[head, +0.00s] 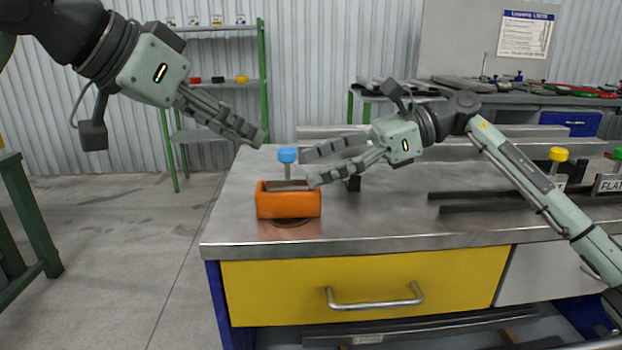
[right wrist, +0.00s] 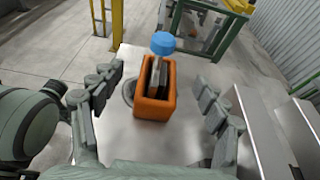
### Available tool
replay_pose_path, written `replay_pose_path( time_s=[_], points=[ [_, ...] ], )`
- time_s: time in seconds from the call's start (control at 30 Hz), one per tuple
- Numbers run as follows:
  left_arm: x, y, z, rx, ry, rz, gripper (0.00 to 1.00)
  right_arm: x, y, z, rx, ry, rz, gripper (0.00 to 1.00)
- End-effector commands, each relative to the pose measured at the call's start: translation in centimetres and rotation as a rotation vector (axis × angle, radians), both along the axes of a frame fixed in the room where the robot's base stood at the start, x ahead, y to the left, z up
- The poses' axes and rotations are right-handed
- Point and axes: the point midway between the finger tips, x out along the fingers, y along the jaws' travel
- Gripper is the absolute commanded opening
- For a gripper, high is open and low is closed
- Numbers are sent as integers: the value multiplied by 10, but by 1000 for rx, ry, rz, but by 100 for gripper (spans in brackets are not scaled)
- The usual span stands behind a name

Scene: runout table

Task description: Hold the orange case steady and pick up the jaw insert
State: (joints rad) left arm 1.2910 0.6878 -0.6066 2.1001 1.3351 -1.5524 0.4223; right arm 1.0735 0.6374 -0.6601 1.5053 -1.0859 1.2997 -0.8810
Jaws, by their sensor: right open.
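The orange case (head: 288,206) is a small open-topped box near the left end of the metal table. A grey plate-like piece, apparently the jaw insert (head: 288,185), sits in its opening; it also shows in the right wrist view (right wrist: 155,75), its lower part hidden by the case walls. My right gripper (head: 310,166) is open, just right of the case. In the right wrist view its fingers stand apart on either side of the case (right wrist: 155,108), with no clear contact. My left gripper (head: 255,134) is above and left of the case, apart from it; its fingers overlap in view.
Metal bars (head: 480,202) lie on the table (head: 380,225) to the right. The table's left edge is close to the case.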

Motion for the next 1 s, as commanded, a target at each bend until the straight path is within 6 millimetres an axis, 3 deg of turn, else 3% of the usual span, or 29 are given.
replay_pose_path(
  time_s=[0.13,0.7,1.0],
  points=[
    [0,0,0,0,0,0,34,1,11,-23,-46,5,5,74],
    [0,0,0,0,0,0,34,2,77,-55,-55,6,5,74],
    [0,0,0,0,0,0,34,2,86,-59,-55,7,3,74]
  ],
)
